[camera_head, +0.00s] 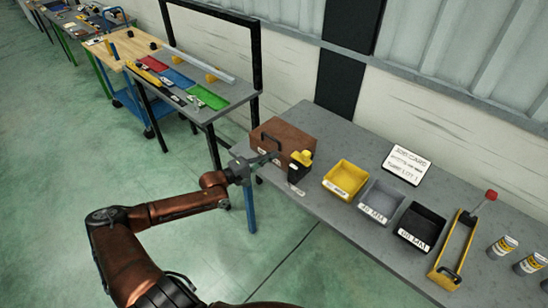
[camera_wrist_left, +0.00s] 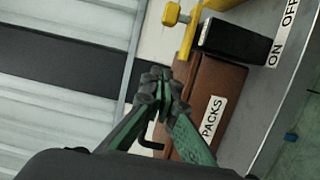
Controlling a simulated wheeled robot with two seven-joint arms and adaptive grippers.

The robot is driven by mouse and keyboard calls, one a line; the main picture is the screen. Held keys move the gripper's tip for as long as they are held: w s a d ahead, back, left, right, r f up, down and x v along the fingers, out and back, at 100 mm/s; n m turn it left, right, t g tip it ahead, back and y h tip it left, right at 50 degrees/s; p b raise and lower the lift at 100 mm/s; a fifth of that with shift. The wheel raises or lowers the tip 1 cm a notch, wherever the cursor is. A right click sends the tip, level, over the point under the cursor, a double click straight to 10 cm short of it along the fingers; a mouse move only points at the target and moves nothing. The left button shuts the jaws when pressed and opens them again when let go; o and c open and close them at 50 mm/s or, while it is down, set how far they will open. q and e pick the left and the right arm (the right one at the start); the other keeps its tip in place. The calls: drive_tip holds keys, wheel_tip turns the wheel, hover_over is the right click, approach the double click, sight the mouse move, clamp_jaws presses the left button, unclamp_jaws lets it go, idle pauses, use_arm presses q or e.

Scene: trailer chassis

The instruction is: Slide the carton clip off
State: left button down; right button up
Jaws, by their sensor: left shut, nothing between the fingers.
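The brown carton (camera_head: 288,136) stands at the near left end of the grey bench. In the left wrist view the carton (camera_wrist_left: 212,80) shows a white "PACKS" label. A thin black bent piece shows on the carton (camera_head: 269,140) and beside my fingers in the left wrist view (camera_wrist_left: 150,141); I cannot tell whether it is the clip. My left gripper (camera_head: 274,157) is at the carton's front side, its fingers shut and empty. In the left wrist view its fingertips (camera_wrist_left: 160,84) meet beside the carton's edge; contact is unclear. My right gripper is out of view.
A yellow-and-black device (camera_head: 301,165) stands close beside the carton. A sign (camera_head: 406,164) stands behind. Open floor lies in front.

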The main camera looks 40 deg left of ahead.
sight(294, 153)
use_arm(q)
drive_tip(key=x, duration=0.7)
drive_tip(key=d, duration=0.1)
drive_tip(key=d+p, duration=0.1)
drive_tip(key=shift+w+d+r+p, duration=0.15)
drive_tip(key=shift+d+p, duration=0.15)
drive_tip(key=shift+d, duration=0.05)
drive_tip(key=shift+d+p, duration=0.3)
drive_tip(key=shift+d, duration=0.4)
